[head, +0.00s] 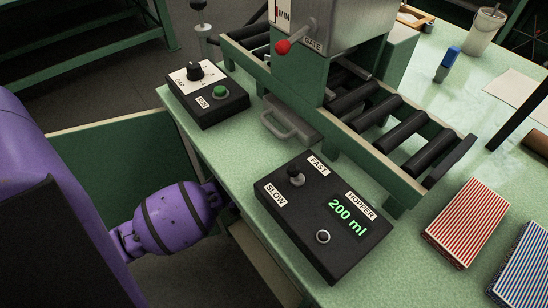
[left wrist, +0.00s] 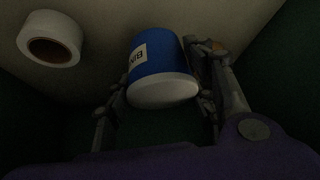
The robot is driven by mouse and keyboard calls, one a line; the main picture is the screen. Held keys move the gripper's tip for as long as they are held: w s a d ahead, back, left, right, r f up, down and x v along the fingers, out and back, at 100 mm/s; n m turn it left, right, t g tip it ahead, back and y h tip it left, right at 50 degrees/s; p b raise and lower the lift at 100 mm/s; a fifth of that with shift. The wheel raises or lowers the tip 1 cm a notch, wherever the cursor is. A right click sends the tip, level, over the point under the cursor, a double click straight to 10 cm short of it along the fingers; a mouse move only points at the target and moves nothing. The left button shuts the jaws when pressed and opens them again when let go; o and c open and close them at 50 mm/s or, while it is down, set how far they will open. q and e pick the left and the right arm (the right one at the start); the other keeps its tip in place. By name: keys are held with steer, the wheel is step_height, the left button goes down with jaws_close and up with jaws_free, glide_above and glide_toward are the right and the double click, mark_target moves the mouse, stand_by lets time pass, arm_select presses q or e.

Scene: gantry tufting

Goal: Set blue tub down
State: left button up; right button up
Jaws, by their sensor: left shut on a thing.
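The blue tub (left wrist: 160,62) shows in the left wrist view, with a pale label and a whitish rounded end toward the camera. My left gripper (left wrist: 158,85) has a finger on each side of the tub and is shut on it. A pale surface lies behind the tub; I cannot tell whether the tub touches it. In the head view my purple left forearm reaches down at the bench's left edge. The gripper and the tub are hidden there. My right gripper is in neither view.
A white tape roll (left wrist: 50,38) is left of the tub, with dark green walls around. On the green bench (head: 420,235) are a hopper box (head: 320,215), a dial box (head: 203,95), a roller conveyor (head: 385,120) and striped packs (head: 468,222).

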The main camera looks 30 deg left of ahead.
arm_select(q)
step_height(320, 180, down, 4)
steer(key=shift+w+f+b, duration=0.1)
steer(key=shift+f+b, duration=0.1)
steer(key=shift+b, duration=0.45)
steer(key=shift+w+d+f, duration=0.1)
steer(key=shift+w+f, duration=0.1)
steer(key=shift+r, duration=0.1)
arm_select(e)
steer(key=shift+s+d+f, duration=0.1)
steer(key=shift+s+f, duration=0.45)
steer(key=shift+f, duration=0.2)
arm_select(q)
steer(key=o, duration=1.3)
